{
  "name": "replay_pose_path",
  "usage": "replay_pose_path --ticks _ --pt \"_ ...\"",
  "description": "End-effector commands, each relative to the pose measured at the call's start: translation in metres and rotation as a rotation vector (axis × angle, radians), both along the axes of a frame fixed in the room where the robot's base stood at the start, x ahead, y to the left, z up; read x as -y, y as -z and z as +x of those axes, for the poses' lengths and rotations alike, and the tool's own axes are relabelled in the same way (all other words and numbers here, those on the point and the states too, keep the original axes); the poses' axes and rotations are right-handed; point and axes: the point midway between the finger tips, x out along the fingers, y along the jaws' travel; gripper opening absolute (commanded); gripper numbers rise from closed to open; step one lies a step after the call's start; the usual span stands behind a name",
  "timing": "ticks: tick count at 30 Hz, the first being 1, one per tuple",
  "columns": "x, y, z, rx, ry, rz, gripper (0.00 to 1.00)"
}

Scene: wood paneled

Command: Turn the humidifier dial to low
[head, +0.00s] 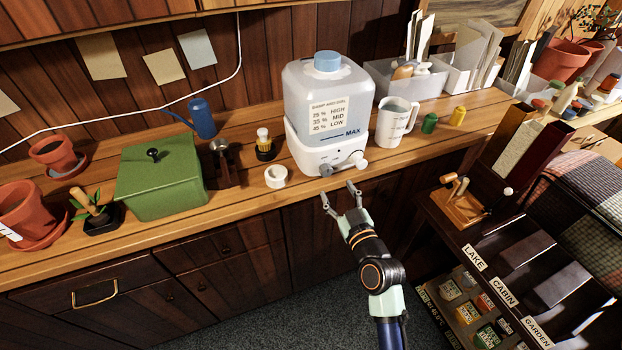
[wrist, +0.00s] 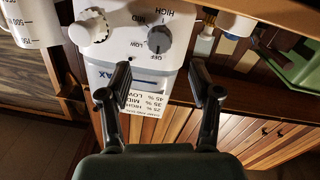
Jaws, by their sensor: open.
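The humidifier has a white base (head: 308,153) under a translucent tank with a blue cap (head: 327,61), standing at the counter's front edge. Its dark grey dial (wrist: 158,40) sits on the base front, with OFF, LOW, MID and HIGH printed around it; I cannot tell which mark it points to. In the head view the dial (head: 326,170) is small. A white knob (wrist: 90,27) is beside it. My gripper (head: 338,195) is open and empty in front of the base, apart from the dial. In the wrist view its fingers (wrist: 160,78) are spread below the dial.
A green box (head: 160,180) is farther left. A dark rack with labelled slots (head: 515,255) is at right. Floor space in front of the cabinets is clear.

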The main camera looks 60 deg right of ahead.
Motion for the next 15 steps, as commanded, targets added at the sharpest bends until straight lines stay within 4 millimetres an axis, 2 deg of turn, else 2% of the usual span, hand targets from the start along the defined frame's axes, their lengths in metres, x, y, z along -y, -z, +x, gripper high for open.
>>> replay_pose_path --ticks 9,15 --pt "0.034 -0.002 0.043 -0.001 -0.004 0.001 0.63" --pt "0.047 -0.001 0.057 -0.001 -0.004 0.001 0.63"
